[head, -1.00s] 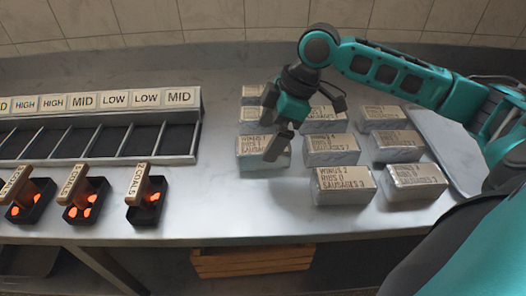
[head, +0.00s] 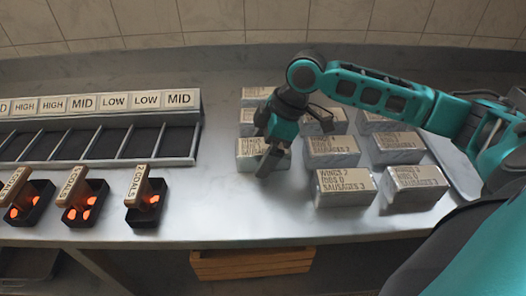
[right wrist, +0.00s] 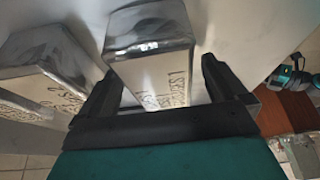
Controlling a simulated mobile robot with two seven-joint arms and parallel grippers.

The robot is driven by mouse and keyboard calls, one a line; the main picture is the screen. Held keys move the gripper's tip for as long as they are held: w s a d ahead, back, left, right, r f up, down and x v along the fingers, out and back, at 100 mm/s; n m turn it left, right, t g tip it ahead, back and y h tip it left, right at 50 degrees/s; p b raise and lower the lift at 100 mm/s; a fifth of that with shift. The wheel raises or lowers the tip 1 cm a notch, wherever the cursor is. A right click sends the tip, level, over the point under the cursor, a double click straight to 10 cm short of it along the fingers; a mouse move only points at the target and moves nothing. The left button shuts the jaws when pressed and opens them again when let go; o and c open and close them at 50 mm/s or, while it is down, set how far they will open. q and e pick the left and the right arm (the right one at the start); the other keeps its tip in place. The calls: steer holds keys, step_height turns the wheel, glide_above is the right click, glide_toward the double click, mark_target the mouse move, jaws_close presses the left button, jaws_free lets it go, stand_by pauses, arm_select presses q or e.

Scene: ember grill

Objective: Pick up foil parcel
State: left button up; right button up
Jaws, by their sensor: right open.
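Several foil parcels with printed tan labels stand in rows on the steel counter. My right gripper (head: 268,162) is at the front parcel of the left column (head: 246,150) and partly hides it. In the right wrist view, my right gripper (right wrist: 160,75) is open, with one silver foil parcel (right wrist: 148,28) between its fingers. The fingers lie beside the parcel's sides; I cannot tell whether either one touches it. Another foil parcel (right wrist: 45,50) lies just outside the left finger there. My left gripper is not in view.
Neighbouring parcels (head: 332,150) and (head: 345,187) stand close on the right. A slotted rack (head: 120,142) labelled HIGH, MID and LOW is at left, with several glowing coal boxes (head: 82,205) before it. The counter (head: 225,205) is clear in front of the gripped column.

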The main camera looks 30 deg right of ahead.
steer(key=shift+f, duration=0.15)
stand_by(0.4)
steer(key=c, duration=1.3)
